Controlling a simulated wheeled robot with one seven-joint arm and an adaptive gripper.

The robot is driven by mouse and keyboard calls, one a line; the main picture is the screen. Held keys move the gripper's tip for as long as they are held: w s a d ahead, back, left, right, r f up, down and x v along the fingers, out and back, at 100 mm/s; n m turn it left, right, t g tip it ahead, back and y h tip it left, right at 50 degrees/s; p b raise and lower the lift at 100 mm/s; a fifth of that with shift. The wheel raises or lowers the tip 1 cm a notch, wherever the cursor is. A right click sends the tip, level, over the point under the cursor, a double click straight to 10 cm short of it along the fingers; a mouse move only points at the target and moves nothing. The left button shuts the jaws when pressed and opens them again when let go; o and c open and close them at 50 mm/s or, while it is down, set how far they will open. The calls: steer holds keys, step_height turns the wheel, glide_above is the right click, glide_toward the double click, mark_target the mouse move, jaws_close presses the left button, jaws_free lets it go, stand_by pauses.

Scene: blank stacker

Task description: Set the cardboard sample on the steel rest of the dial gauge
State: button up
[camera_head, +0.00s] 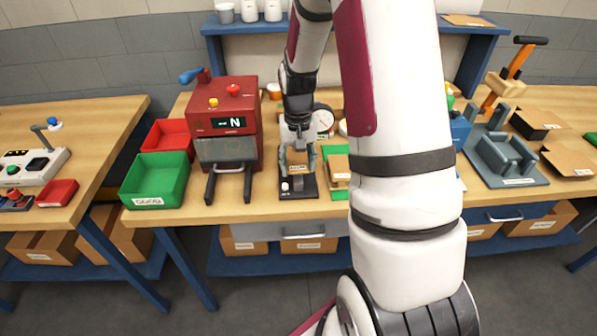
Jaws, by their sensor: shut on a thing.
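My gripper (298,172) points down in the middle of the bench, in front of the dial gauge, and is shut on the cardboard sample (297,158). The sample is a small tan piece between the fingers, partly covered by them. The dial gauge shows its round white dial (323,118) just right of my wrist and its dark base (304,191) below the fingers. The steel rest is hidden behind my gripper, so I cannot tell whether the sample touches it.
A red machine (228,130) marked N stands left of my gripper, with a green bin (156,181) and a red bin (168,137) beyond it. Cardboard pieces (338,166) lie on a green mat close on the right. A grey fixture (505,160) stands farther right.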

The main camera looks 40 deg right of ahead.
mark_target(298, 169)
steer(key=shift+f, duration=1.65)
steer(key=shift+f, duration=0.2)
steer(key=o, duration=0.8)
steer(key=shift+r, duration=0.1)
step_height(298, 169, up, 12)
steer(key=s+a+r+n+t, duration=0.25)
steer(key=s+a+r, duration=0.35)
steer(key=a+r, duration=0.5)
steer(key=s+a+r+n+t, duration=0.1)
steer(key=s+a+r, duration=0.1)
steer(key=s, duration=0.2)
steer(key=s+a+r+n+t, duration=0.1)
steer(key=s+a+r+n, duration=0.1)
steer(key=s, duration=0.2)
steer(key=s+a+r+n+t, duration=0.1)
steer(key=s+a+r, duration=0.1)
steer(key=s+a, duration=0.1)
steer(key=shift+s+b, duration=0.35)
steer(key=shift+s, duration=0.3)
